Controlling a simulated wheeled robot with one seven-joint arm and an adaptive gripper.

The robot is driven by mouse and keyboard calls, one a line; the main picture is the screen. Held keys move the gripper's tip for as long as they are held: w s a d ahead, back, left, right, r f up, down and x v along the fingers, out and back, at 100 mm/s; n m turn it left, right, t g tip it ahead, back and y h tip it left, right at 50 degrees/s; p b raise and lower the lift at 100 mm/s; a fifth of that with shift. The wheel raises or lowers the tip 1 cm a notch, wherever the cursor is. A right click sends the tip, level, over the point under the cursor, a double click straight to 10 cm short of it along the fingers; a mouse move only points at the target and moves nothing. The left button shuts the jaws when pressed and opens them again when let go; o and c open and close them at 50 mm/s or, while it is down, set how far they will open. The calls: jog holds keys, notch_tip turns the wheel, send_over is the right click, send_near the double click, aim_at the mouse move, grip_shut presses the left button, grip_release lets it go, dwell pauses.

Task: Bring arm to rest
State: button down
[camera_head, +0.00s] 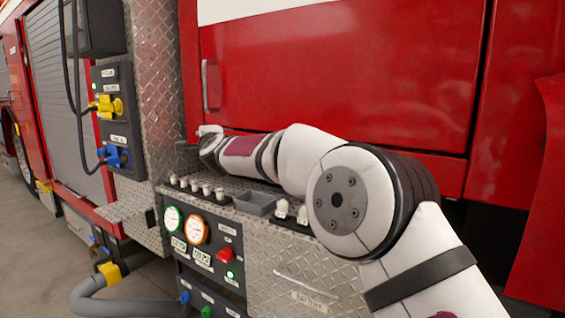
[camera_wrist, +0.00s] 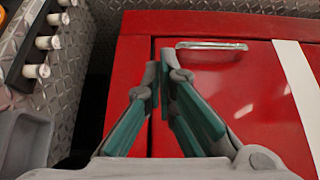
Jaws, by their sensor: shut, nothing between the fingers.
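My gripper (camera_wrist: 158,75) shows in the wrist view with its two green-lined fingers drawn together at the tips, shut and empty. Behind the fingertips is a red panel (camera_wrist: 235,85) with a metal handle (camera_wrist: 211,45). In the head view my white arm (camera_head: 300,155) reaches from the lower right across the pump ledge toward the left. The far end of the arm is by the diamond-plate column, and the fingers cannot be made out there.
The fire truck's pump panel (camera_head: 205,250) has gauges and a red knob (camera_head: 225,255). Several white-tipped levers (camera_head: 196,187) and a grey tray (camera_head: 254,203) are on the ledge under my arm. A black box (camera_head: 100,28) hangs at upper left. A grey hose (camera_head: 95,293) lies below.

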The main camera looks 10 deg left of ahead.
jog(key=s+d+r+n+g, duration=0.2)
jog(key=s+d+n, duration=0.1)
jog(key=d, duration=0.3)
jog(key=s+d+r+n+g, duration=0.2)
jog(key=s+d+n, duration=0.2)
jog(key=d, duration=0.3)
jog(key=s+d+f+n+g+h, duration=0.1)
jog(key=s+d+f+h, duration=0.1)
jog(key=s+d, duration=0.35)
jog(key=s+d+f+n+g+h, duration=0.1)
jog(key=s+d+h, duration=0.15)
jog(key=d, duration=0.65)
jog(key=s+d+f+n+h, duration=0.1)
jog(key=s+d+f, duration=0.1)
jog(key=s+d, duration=0.4)
jog(key=s+d+f+g+h, duration=0.2)
jog(key=s+d+f, duration=0.3)
jog(key=s+d, duration=0.5)
jog(key=s+d+f+g+h, duration=0.25)
jog(key=s+d+f, duration=0.4)
jog(key=s, duration=0.55)
jog(key=s+d+f+g+h, duration=0.1)
jog(key=s+d+f+g, duration=0.3)
jog(key=s+d, duration=0.65)
notch_tip(320, 180, up, 16)
jog(key=t+p, duration=0.4)
jog(key=p, duration=1.1)
jog(key=shift+s+a+r, duration=0.2)
jog(key=shift+s+a, duration=0.2)
jog(key=shift+a, duration=0.05)
